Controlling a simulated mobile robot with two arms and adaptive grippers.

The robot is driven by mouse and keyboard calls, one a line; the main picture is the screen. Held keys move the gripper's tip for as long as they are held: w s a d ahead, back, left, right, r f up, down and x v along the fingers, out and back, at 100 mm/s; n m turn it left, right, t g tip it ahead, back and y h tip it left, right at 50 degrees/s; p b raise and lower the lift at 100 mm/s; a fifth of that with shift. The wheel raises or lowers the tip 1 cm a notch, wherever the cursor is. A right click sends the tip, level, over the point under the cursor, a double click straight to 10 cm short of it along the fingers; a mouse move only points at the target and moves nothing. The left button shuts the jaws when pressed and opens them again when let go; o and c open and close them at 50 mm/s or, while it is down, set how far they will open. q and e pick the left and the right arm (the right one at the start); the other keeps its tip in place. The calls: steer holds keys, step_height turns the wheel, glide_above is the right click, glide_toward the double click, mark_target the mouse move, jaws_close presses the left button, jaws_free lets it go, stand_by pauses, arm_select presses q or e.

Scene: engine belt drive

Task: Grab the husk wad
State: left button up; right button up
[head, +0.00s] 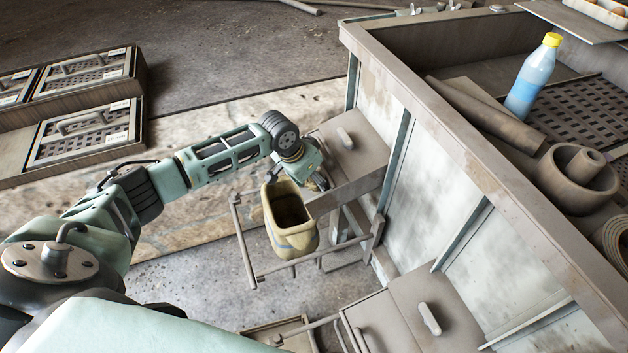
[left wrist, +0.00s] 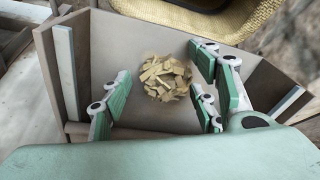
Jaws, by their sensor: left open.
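The husk wad (left wrist: 165,77) is a small round heap of tan, flaky pieces. In the left wrist view it lies on a flat grey-brown surface inside a shallow, walled compartment (left wrist: 90,45). My left gripper (left wrist: 155,88) is open, with its green and white fingers on both sides of the wad. I see no finger closed on it, and cannot tell how far above the surface the fingertips are. In the head view my left gripper (head: 314,170) is beside the grey cabinet, and the wad is hidden there. My right gripper is not in view.
A tan bin (head: 290,228) hangs at a metal rail frame (head: 250,262) close to the gripper. The large workbench (head: 455,120) rises on the right, carrying a blue bottle (head: 533,78) with a yellow cap. Drawer units (head: 140,90) stand at left.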

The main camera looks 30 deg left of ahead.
arm_select(q)
steer(key=c, duration=1.1)
steer(key=shift+o, duration=0.2)
steer(key=shift+r, duration=0.1)
